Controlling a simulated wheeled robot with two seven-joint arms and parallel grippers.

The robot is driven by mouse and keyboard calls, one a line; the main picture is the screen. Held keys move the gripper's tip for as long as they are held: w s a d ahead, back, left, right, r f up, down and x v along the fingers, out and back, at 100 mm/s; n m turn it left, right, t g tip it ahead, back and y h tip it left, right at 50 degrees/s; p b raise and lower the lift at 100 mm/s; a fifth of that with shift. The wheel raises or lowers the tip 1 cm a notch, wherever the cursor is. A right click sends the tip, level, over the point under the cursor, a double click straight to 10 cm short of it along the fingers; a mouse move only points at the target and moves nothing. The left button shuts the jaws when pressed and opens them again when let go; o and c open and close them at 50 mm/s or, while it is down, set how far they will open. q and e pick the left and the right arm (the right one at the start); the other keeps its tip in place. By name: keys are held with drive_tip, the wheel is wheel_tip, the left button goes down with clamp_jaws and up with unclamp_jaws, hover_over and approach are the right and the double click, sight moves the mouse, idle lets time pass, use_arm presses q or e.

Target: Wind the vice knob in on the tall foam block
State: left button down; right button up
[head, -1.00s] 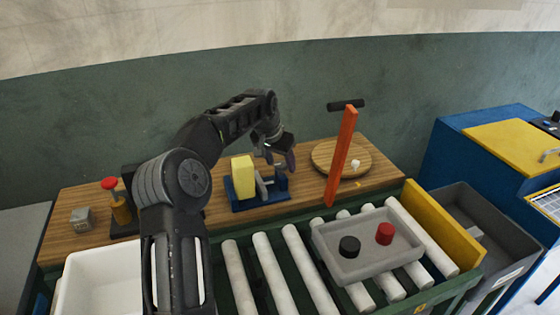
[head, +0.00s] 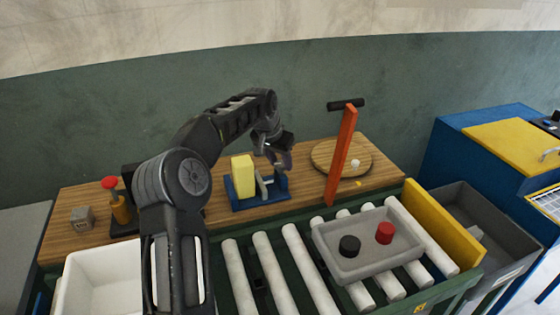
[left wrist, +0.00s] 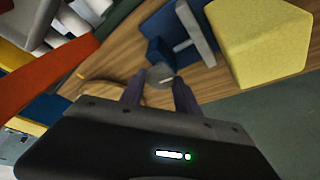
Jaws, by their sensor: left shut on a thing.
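The tall yellow foam block (head: 243,179) stands upright in the blue vice (head: 250,204) on the wooden bench. In the left wrist view the block (left wrist: 262,45) is at the upper right, with the vice's grey jaw plate (left wrist: 197,32) a small gap away from it. My left gripper (head: 284,163) is at the vice's right end. In the left wrist view its two fingers (left wrist: 160,88) are shut on the round grey vice knob (left wrist: 160,74). The knob is hidden by the gripper in the head view. My right gripper is in neither view.
A red-topped press (head: 120,208) is at the left. In front, a grey tray (head: 350,268) with a black and a red piece rests on rollers.

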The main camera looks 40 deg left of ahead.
use_arm(q)
drive_tip(key=m+p, duration=0.1)
drive_tip(key=m+h+p, duration=0.1)
drive_tip(key=p, duration=0.1)
drive_tip(key=shift+a+r+m, duration=0.1)
drive_tip(key=shift+r+m, duration=0.15)
drive_tip(key=shift+m, duration=0.15)
drive_tip(key=m+h+p, duration=0.1)
drive_tip(key=m+p, duration=0.2)
drive_tip(key=shift+w+m+p, duration=0.1)
drive_tip(key=shift+m+p, duration=0.2)
drive_tip(key=shift+a+m+g+h+p, duration=0.1)
drive_tip(key=shift+m+g+h+p, duration=0.2)
drive_tip(key=shift+m+h+p, duration=0.4)
drive_tip(key=shift+f+m+g, duration=0.2)
drive_tip(key=shift+m+g, duration=0.1)
drive_tip(key=shift+m, duration=1.1)
drive_tip(key=c, duration=0.9)
unclamp_jaws()
